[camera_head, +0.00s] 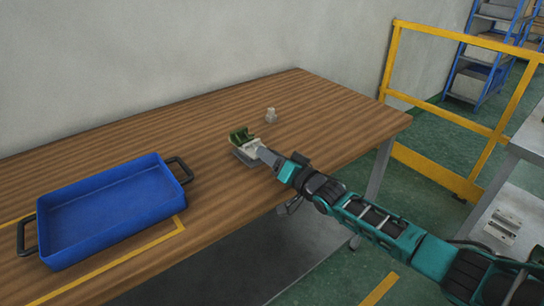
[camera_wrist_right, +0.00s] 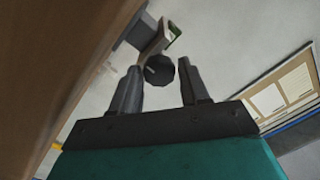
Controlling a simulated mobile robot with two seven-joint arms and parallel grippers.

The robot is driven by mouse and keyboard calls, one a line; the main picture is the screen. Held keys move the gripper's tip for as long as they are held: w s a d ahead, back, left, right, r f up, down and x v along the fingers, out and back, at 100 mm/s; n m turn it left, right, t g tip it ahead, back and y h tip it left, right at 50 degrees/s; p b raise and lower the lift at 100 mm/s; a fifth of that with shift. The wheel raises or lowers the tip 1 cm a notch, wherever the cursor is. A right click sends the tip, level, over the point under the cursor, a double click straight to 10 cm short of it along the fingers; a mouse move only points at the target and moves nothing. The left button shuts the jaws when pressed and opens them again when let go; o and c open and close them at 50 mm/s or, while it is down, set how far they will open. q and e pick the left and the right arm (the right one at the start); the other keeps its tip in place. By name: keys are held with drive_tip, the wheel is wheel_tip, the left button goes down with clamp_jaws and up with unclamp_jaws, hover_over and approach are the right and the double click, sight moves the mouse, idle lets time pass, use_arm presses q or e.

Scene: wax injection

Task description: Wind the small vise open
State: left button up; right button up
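The small vise (camera_head: 243,152) sits on the wooden table, with green pieces (camera_head: 240,136) at its top. My right gripper (camera_head: 266,156) reaches in from the right at the vise's near right side. In the right wrist view my right gripper (camera_wrist_right: 159,68) is open, its two fingers standing apart. A dark round knob (camera_wrist_right: 160,71) of the vise shows between the fingertips, with a small gap on each side. I cannot tell how deep the knob lies between the fingers. In the head view the gripper hides the knob. My left gripper is out of view.
A blue tray (camera_head: 46,231) with dark handles stands on the table (camera_head: 215,122) at the left, within yellow tape lines. A small pale metal piece (camera_head: 271,115) stands behind the vise. A yellow rail (camera_head: 445,115) and a grey table (camera_head: 530,140) lie to the right.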

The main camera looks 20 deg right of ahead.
drive_tip(key=c, duration=0.7)
drive_tip(key=shift+n, duration=0.3)
drive_tip(key=n, duration=0.3)
drive_tip(key=shift+n, duration=0.3)
drive_tip(key=n, duration=0.3)
drive_tip(key=shift+n, duration=0.4)
drive_tip(key=n, duration=0.3)
drive_tip(key=shift+s+a, duration=0.1)
drive_tip(key=shift+n, duration=2.1)
